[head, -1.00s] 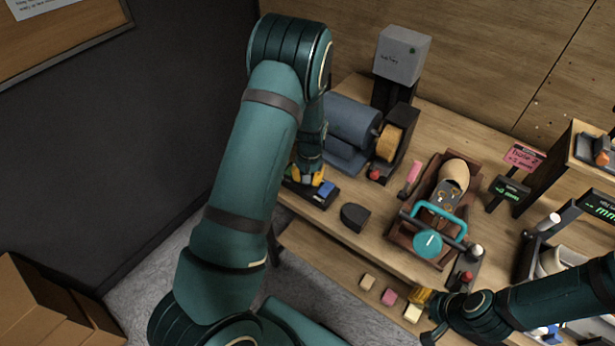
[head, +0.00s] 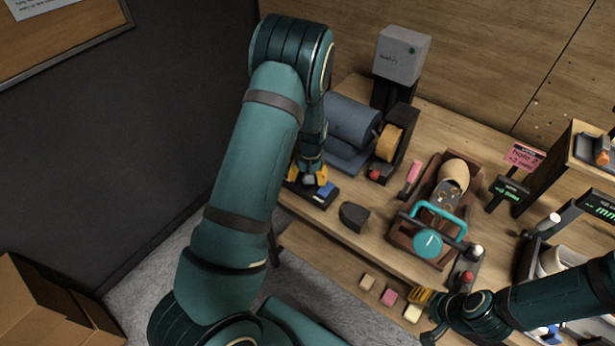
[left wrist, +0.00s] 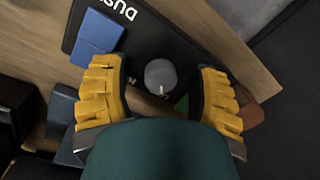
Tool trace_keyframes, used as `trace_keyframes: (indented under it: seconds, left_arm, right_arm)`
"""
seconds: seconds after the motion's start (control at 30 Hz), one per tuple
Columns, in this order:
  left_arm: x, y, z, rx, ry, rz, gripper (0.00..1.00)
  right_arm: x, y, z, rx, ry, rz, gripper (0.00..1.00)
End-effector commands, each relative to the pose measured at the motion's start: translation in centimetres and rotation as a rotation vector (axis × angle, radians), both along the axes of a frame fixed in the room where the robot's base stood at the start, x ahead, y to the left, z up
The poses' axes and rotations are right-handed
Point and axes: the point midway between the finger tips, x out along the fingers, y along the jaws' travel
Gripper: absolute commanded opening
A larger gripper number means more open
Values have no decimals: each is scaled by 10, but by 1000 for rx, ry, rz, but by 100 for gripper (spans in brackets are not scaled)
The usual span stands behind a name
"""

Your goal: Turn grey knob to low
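The grey knob (left wrist: 161,76) stands on a dark panel (left wrist: 150,42) with partly visible white lettering, beside a blue block-like part (left wrist: 97,38). A small light mark shows on its edge facing the gripper. My left gripper (left wrist: 158,98) is open, with a yellow-padded finger on each side of the knob and visible gaps between. In the head view my left gripper (head: 308,176) is over the panel at the table's left front edge, with the blue part (head: 325,189) beside it. My right gripper (head: 424,298) is at the front edge, low right; its finger opening is unclear.
A blue-grey machine with a tan wheel (head: 389,143) and red button (head: 375,174) stands behind the panel. A dark block (head: 354,216) lies to the right. A shoe (head: 450,190) sits in a brown holder. Small coloured blocks (head: 389,297) lie on the lower shelf.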

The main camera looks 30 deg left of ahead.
Motion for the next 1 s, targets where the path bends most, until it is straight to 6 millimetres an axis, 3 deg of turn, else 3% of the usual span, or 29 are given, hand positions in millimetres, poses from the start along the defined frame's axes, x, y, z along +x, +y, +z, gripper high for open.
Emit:
trace_keyframes:
  seconds: [0.37, 0.8, 1.0]
  left_arm:
    - [1, 0, 10, 1, -4, -1, 61]
    - [3, -5, 93, 0, -5, -1, 61]
    - [3, -6, 115, -1, -4, 0, 61]
  right_arm:
    - [0, 0, 0, 0, 0, 0, 47]
    - [0, 0, 0, 0, 0, 0, 47]
    - [0, 0, 0, 0, 0, 0, 47]
